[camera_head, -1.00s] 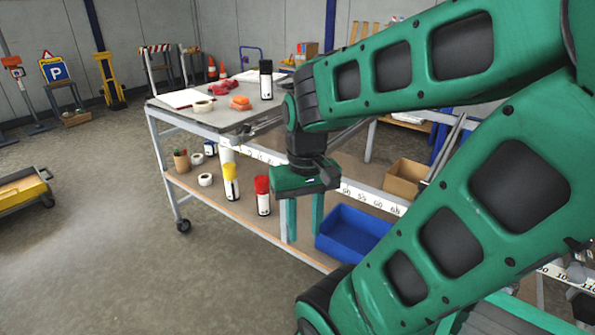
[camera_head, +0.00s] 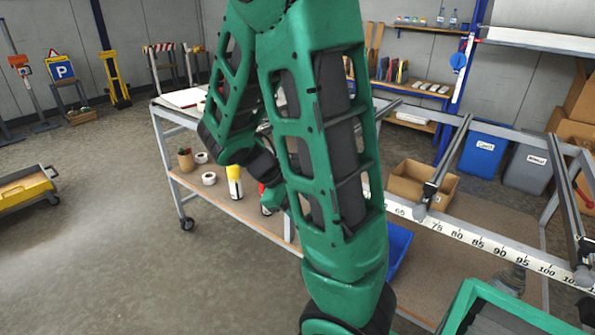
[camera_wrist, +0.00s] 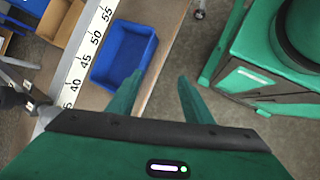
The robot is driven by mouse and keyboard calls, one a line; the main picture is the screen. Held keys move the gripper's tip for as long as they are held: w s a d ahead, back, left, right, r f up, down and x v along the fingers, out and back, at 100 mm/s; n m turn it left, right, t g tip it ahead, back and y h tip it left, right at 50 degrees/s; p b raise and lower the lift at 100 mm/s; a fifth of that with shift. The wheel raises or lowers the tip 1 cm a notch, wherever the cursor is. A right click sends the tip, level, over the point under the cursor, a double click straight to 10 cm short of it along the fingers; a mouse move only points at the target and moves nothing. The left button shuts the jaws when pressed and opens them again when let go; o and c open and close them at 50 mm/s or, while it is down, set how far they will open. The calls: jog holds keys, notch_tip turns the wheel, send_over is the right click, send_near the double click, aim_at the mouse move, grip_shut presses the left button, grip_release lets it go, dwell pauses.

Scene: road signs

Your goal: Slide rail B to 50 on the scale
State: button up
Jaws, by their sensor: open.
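The white scale (camera_head: 470,238) runs along the front bar of the frame in the head view, with 75 to 100 readable. It also shows in the wrist view (camera_wrist: 90,50), where 40 to 55 are readable. One dark rail (camera_head: 447,160) crosses the frame near 70, and another rail (camera_head: 567,205) crosses near 105. A dark rail end (camera_wrist: 18,98) lies left of the scale's low end in the wrist view. No letter is readable, so I cannot tell which is rail B. My gripper (camera_wrist: 157,95) is open and empty, beside the scale; my arm hides it in the head view.
A blue bin (camera_wrist: 124,52) and a cardboard box (camera_head: 422,184) sit on the shelf below the scale. Blue (camera_head: 483,150) and grey (camera_head: 530,168) bins stand behind.

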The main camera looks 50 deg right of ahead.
jog(key=w+r+n+t+h, duration=0.2)
jog(key=w+r+n+h, duration=0.1)
jog(key=w+n+h, duration=1.05)
jog(key=d+n+y, duration=0.1)
jog(key=d, duration=0.9)
jog(key=shift+s+d, duration=0.2)
jog(key=shift+s, duration=0.2)
jog(key=shift+r+n, duration=0.1)
jog(key=shift+n, duration=0.15)
grip_shut()
